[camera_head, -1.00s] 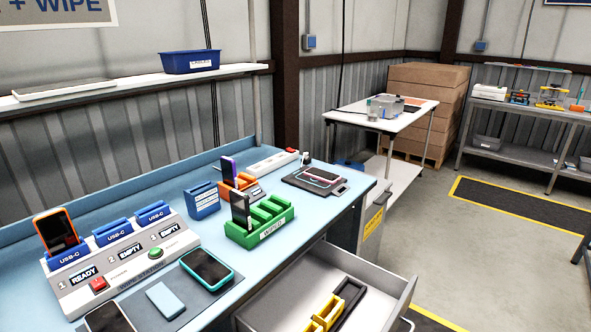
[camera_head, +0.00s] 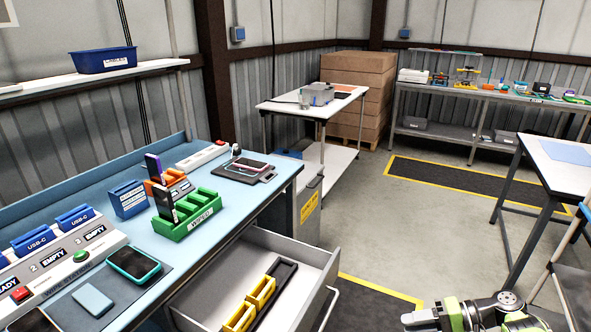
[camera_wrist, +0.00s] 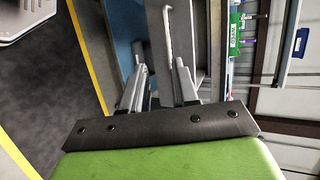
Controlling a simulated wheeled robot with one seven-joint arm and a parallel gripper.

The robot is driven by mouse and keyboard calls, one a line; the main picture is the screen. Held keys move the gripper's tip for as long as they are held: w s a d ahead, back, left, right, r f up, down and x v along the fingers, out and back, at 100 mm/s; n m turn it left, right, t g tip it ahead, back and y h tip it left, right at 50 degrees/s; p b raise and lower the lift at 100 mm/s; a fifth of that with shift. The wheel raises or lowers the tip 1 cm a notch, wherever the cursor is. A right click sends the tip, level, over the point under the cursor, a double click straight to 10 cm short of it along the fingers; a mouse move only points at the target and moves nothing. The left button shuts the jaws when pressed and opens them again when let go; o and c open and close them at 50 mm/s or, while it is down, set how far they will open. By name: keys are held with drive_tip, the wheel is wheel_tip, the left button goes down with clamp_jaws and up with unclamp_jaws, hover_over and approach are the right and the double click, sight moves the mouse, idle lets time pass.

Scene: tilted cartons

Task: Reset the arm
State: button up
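My gripper (camera_wrist: 161,68) shows in the wrist view with its two grey fingers apart. Nothing is between the fingertips; the grey drawer and blue bench edge are seen beyond them. The wrist picture is turned sideways. In the head view, green and grey parts of my arm (camera_head: 470,316) show at the bottom right, over the floor and to the right of the open drawer (camera_head: 318,258). The fingers cannot be made out there. The arm is clear of the workbench (camera_head: 225,190).
The open drawer juts from the bench and holds yellow bins (camera_head: 262,290). On the bench are a green rack (camera_head: 188,219), a teal-cased phone (camera_head: 134,264) and a charging station (camera_head: 60,262). A white table (camera_head: 571,172) stands at right. The floor between is clear.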

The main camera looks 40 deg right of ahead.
drive_tip(key=w+a+r+n+g+p, duration=0.1)
drive_tip(key=w+a+r+n+g, duration=0.1)
drive_tip(key=w+a+r+g, duration=0.3)
drive_tip(key=w+a+r+n+g+p, duration=0.1)
drive_tip(key=w+a+r+n+g, duration=0.15)
drive_tip(key=w, duration=0.55)
drive_tip(key=w+a+r+n+g+h+p, duration=0.1)
drive_tip(key=w+a+r+g+h, duration=0.2)
drive_tip(key=a, duration=0.4)
drive_tip(key=w+a+r+n+g+h+p, duration=0.1)
drive_tip(key=w+a+r, duration=0.2)
drive_tip(key=a+r, duration=0.3)
drive_tip(key=s+a+r+n+t+h+p, duration=0.2)
drive_tip(key=s+a+r, duration=0.3)
drive_tip(key=a, duration=0.4)
drive_tip(key=s+a+r+n+t+h+p, duration=0.1)
drive_tip(key=s+a+r+n+t+h, duration=0.1)
drive_tip(key=a+r, duration=0.5)
drive_tip(key=s+a+n+t, duration=0.1)
drive_tip(key=s+t, duration=0.1)
drive_tip(key=s, duration=0.1)
drive_tip(key=shift+s+a+p, duration=0.2)
drive_tip(key=shift+a+p, duration=0.15)
drive_tip(key=shift+a, duration=0.05)
